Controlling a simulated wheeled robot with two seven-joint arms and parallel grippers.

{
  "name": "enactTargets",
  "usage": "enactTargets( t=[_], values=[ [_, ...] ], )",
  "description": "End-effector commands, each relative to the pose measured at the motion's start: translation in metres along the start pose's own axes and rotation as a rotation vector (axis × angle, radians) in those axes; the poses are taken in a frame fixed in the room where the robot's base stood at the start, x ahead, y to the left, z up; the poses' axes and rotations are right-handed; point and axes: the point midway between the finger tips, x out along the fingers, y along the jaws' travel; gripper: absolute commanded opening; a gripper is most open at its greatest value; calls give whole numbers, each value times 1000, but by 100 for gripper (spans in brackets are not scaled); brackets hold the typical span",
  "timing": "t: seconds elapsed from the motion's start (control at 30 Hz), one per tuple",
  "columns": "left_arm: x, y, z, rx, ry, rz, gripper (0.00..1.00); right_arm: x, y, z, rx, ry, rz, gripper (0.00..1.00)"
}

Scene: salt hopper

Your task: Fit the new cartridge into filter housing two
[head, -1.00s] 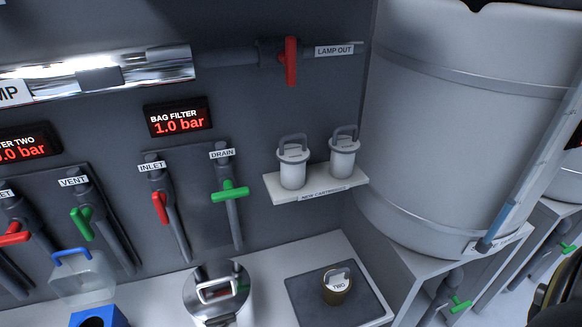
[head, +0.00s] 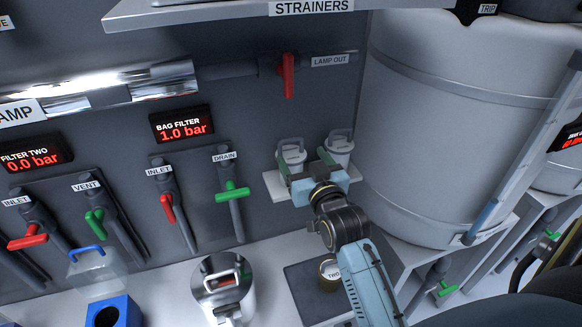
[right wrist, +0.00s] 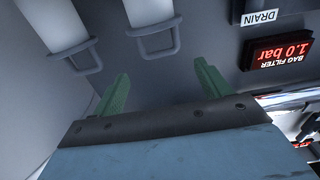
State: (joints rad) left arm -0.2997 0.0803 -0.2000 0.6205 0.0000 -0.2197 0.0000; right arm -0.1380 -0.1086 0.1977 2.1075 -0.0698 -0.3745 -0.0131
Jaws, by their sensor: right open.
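Two white new cartridges with grey loop handles stand side by side on a small wall shelf (head: 272,188): the left cartridge (head: 292,152) and the right cartridge (head: 340,146). My right gripper (head: 304,162) is open and empty in front of them, partly hiding both. In the right wrist view its green fingers (right wrist: 163,82) are apart, with the left cartridge (right wrist: 148,10) and its handle beyond them and the right cartridge (right wrist: 48,22) off to the side. A blue housing (head: 126,308) with an open round hole stands bottom left, below the FILTER TWO display. My left gripper is out of view.
A clear cover with a blue handle (head: 93,268) is behind the blue housing. A shiny lidded pot (head: 222,290) and a brown cylinder marked TWO (head: 328,280), on a dark mat (head: 303,290), stand on the bench. A large white tank (head: 440,130) is close on the right.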

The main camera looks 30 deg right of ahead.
Motion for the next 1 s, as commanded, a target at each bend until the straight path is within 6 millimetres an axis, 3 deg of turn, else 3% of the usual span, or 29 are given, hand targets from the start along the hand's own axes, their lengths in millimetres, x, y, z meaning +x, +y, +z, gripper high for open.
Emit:
enactTargets(
  t=[0.2, 0.47, 0.8, 1.0],
  values=[
    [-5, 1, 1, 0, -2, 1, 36, 39, 0, 0, 0, -1, -1, 76],
    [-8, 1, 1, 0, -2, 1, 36, 56, 0, 1, -1, -4, -1, 76],
    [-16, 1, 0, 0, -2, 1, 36, 98, -1, 1, 0, -3, -2, 76],
    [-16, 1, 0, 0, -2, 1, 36, 102, -1, 2, -1, -4, -2, 76]
  ],
)
